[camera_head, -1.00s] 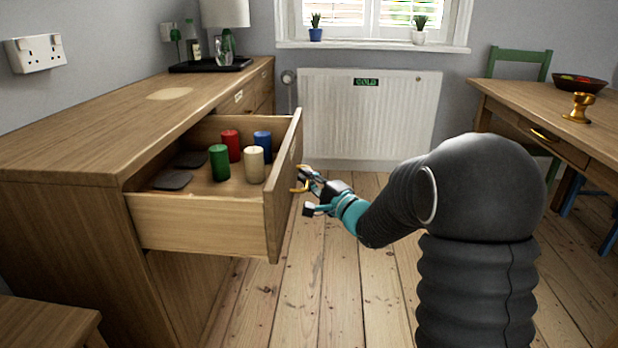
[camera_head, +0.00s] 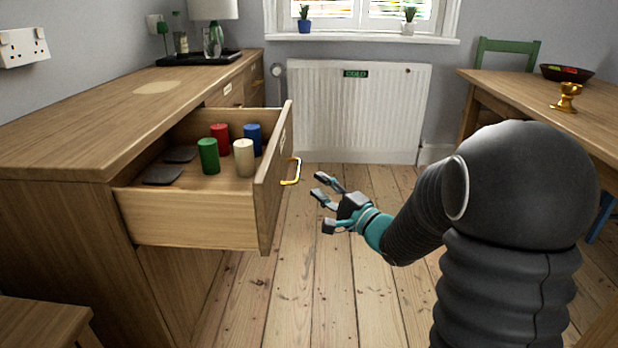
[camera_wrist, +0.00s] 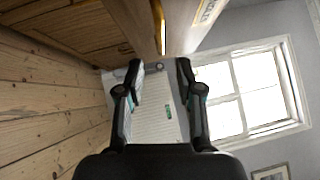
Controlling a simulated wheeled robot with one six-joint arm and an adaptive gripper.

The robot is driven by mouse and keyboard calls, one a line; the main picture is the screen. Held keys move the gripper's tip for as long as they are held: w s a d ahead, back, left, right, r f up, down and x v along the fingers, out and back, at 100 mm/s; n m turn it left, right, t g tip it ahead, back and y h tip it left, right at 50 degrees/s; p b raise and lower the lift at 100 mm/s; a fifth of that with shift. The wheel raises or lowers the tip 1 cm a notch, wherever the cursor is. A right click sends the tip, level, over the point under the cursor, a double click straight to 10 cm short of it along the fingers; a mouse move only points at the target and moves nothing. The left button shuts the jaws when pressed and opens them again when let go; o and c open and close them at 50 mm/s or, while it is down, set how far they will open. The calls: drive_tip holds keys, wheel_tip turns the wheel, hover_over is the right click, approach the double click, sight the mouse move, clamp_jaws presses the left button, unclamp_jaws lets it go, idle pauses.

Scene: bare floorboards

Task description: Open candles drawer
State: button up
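The candles drawer (camera_head: 183,220) stands pulled well out of the wooden sideboard (camera_head: 62,140). Inside it are a green candle (camera_head: 208,156), a red candle (camera_head: 220,139), a cream candle (camera_head: 244,157), a blue candle (camera_head: 253,139) and dark flat pieces (camera_head: 163,175). Its brass handle (camera_head: 292,171) is on the front panel, and a brass strip shows in the wrist view (camera_wrist: 160,28). My gripper (camera_head: 322,202) is open and empty, to the right of the handle and apart from it. In the wrist view its fingers (camera_wrist: 160,70) are spread with nothing between them.
A white radiator (camera_head: 350,115) is at the back. A wooden stool (camera_head: 40,325) is at the lower left. The floorboards between sideboard and table are clear.

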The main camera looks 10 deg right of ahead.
drive_tip(key=v, duration=0.3)
drive_tip(key=shift+s, duration=0.15)
